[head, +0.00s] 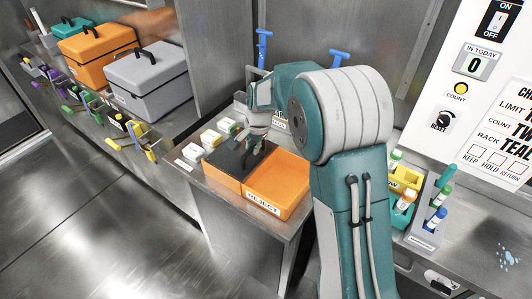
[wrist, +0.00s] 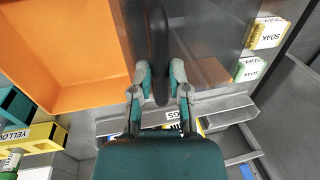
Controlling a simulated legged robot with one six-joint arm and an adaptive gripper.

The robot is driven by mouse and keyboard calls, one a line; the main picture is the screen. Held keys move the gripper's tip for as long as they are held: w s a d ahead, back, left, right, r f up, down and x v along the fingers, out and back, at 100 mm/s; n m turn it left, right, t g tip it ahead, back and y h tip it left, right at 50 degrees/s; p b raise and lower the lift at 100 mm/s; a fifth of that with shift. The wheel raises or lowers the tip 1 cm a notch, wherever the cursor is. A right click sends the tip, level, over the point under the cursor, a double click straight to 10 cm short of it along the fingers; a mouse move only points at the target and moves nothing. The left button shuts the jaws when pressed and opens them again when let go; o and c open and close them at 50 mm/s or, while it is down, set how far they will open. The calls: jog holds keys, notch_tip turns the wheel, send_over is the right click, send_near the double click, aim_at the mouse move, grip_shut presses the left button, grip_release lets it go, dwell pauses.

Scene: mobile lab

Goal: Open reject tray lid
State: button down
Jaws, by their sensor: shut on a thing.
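The orange reject tray (head: 278,187) sits on the bench, with a REJECT label on its front. Its dark lid (head: 228,160) covers the left part of the tray, and the right part is uncovered. In the wrist view the lid (wrist: 208,42) lies to the right and the bare orange inside of the tray (wrist: 62,50) to the left. My gripper (head: 262,146) is over the tray, at the lid. In the wrist view my gripper (wrist: 160,82) has its fingers closed on the lid's black upright handle (wrist: 157,38). My arm hides the tray's back right in the head view.
Small boxes (head: 211,138) stand left of the tray; two SOAK boxes (wrist: 265,33) show in the wrist view. A yellow rack (head: 403,180) and a grey rack with tubes (head: 428,222) stand right of my arm. Cases (head: 150,82) fill the left counter. The floor is clear.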

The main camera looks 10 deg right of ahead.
jog(key=c, duration=0.6)
grip_release()
notch_tip(320, 180, up, 12)
jog(key=s+d, duration=0.1)
jog(key=shift+s+d+f, duration=0.2)
jog(key=shift+s, duration=0.05)
